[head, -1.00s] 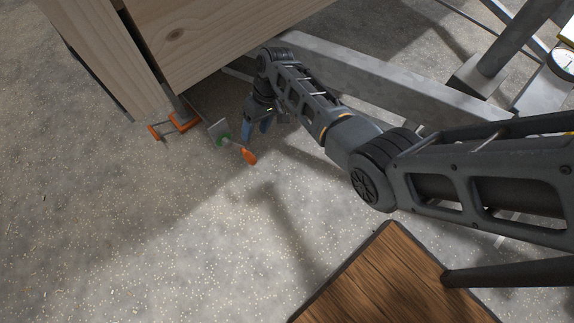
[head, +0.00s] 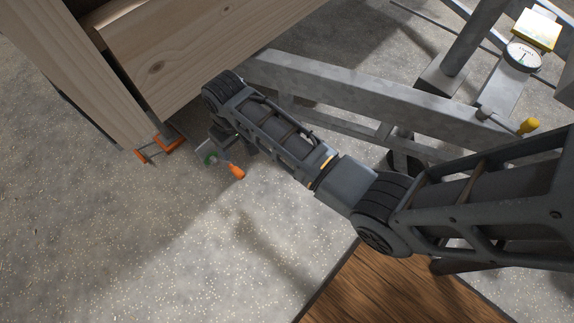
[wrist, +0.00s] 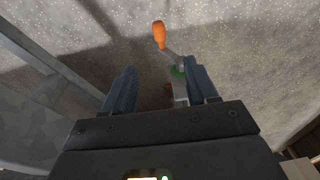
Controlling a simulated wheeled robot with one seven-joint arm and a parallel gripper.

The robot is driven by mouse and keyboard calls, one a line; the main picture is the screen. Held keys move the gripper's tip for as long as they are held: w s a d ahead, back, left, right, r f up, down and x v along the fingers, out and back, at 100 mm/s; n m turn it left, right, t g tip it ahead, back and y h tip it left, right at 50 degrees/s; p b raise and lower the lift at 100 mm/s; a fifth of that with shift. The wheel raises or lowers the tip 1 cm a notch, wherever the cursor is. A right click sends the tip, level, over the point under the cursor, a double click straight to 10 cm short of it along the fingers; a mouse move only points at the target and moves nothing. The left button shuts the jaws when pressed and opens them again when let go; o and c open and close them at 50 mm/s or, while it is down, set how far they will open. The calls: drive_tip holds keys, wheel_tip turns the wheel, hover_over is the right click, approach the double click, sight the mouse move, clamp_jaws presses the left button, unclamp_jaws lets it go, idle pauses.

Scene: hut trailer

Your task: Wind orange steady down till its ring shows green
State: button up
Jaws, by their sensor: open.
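The orange-handled steady crank (head: 237,172) hangs below the trailer's wooden corner, over the ground. A green ring (head: 210,157) shows at the inner end of its metal arm. In the wrist view the orange grip (wrist: 159,35) stands up beyond my fingertips, and the green ring (wrist: 178,72) shows just left of the right finger. My gripper (wrist: 160,82) is open and nothing is clamped in it. The crank's metal arm lies between the fingers in the picture; I cannot tell whether the right finger touches it. In the head view my arm hides most of the gripper.
An orange foot piece (head: 172,142) stands under the wooden corner (head: 110,100). A grey metal frame beam (head: 370,90) runs right of my arm. A brown wooden board (head: 385,285) lies at the lower right. The concrete floor (head: 170,250) at lower left is clear.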

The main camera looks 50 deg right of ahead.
drive_tip(key=s+a+r+t+p, duration=0.1)
drive_tip(key=s+t, duration=0.2)
drive_tip(key=s, duration=0.7)
drive_tip(key=s+r+t+p, duration=0.2)
drive_tip(key=s+t, duration=0.1)
drive_tip(key=s, duration=0.7)
drive_tip(key=shift+a+t+p, duration=0.3)
drive_tip(key=shift+a, duration=0.1)
drive_tip(key=shift+r, duration=0.1)
